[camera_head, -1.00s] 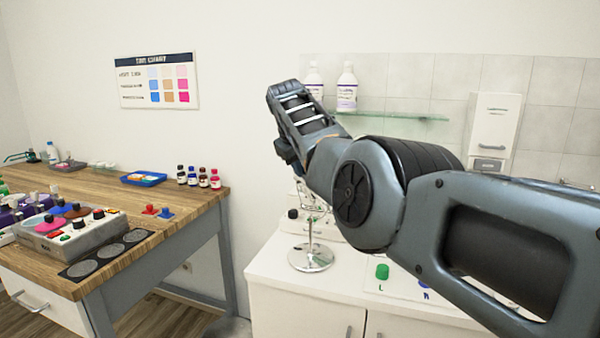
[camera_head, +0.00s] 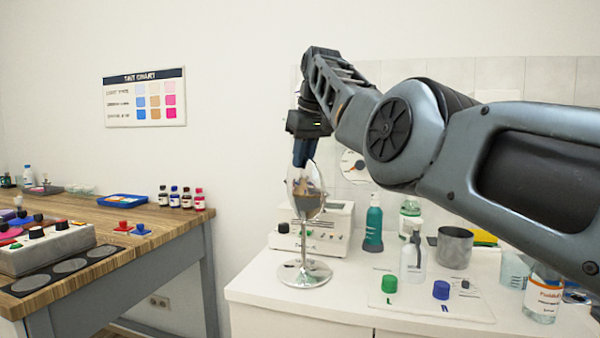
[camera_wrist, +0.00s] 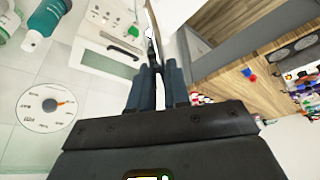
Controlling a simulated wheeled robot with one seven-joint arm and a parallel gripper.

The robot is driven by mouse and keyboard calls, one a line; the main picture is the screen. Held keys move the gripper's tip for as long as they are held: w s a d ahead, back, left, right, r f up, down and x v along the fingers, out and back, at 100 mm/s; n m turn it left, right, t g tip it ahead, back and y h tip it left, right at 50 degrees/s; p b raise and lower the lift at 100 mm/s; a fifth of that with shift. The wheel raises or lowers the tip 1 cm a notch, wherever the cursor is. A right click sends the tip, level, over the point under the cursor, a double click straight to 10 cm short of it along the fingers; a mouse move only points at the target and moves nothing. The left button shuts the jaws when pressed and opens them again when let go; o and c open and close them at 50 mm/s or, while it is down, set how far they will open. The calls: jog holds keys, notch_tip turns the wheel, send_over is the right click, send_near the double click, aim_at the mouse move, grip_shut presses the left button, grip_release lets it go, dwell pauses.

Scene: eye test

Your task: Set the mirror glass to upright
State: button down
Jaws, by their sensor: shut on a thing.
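The mirror glass (camera_head: 305,193) is a shiny oval on a slim chrome stand (camera_head: 304,275) with a round base on the white counter. In the head view I see part of its face; its exact tilt is hard to tell. My gripper (camera_head: 303,160) points down from above and is shut on the top rim of the glass. In the wrist view the two dark fingers of the gripper (camera_wrist: 161,76) close around the thin edge of the glass (camera_wrist: 152,32), which shows nearly edge-on.
Behind the mirror stand a white device (camera_head: 322,232) and a teal bottle (camera_head: 373,228). A green cap (camera_head: 389,284), a blue cap (camera_head: 441,290) and a metal cup (camera_head: 455,246) are to the right. A wooden table (camera_head: 150,232) is at the left.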

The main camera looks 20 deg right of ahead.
jog(key=shift+d+f+b, duration=0.1)
jog(key=shift+f+b, duration=0.05)
jog(key=shift+b, duration=0.3)
jog(key=c, duration=1.2)
grip_release()
jog(key=shift+o, duration=0.2)
jog(key=v, duration=0.7)
jog(key=shift+d+r, duration=0.15)
jog(key=shift+r, duration=0.3)
